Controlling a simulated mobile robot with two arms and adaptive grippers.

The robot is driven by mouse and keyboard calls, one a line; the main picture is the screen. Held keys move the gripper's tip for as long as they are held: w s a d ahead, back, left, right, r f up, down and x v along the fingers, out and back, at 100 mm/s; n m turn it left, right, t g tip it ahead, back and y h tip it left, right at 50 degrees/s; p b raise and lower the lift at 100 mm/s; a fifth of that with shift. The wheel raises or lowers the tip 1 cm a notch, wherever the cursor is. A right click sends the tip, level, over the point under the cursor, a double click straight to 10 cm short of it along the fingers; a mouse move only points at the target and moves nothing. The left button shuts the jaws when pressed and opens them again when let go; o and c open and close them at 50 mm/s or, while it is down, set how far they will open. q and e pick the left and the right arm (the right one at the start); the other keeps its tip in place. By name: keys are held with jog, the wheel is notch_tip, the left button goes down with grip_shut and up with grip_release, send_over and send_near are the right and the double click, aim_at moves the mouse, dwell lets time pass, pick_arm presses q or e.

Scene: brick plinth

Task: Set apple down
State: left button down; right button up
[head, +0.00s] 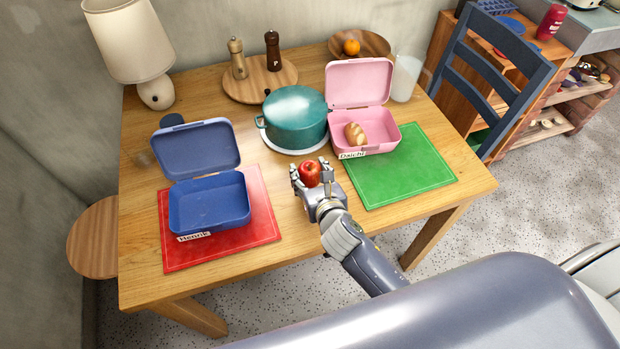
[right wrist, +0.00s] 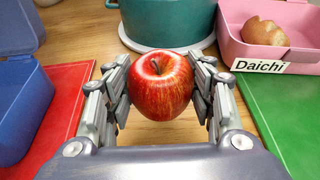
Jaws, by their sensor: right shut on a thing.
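A red apple (head: 310,173) is held between the fingers of my right gripper (head: 312,180), over the bare wood between the two mats. In the right wrist view the apple (right wrist: 161,85) sits between both fingers of the gripper (right wrist: 160,95), and it looks clear of the table. The open blue lunchbox (head: 209,203) labelled Henrik looks empty and stands on the red mat (head: 250,236). The open pink lunchbox (head: 372,129) labelled Daichi holds a bread roll (head: 355,134) and stands at the green mat's upper left edge. My left gripper is not in view.
A teal pot (head: 295,117) on a white trivet stands behind the apple. The green mat (head: 400,180) is mostly bare.

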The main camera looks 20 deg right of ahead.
jog(key=shift+f, duration=1.3)
jog(key=shift+s+f, duration=0.1)
jog(key=o, duration=1.2)
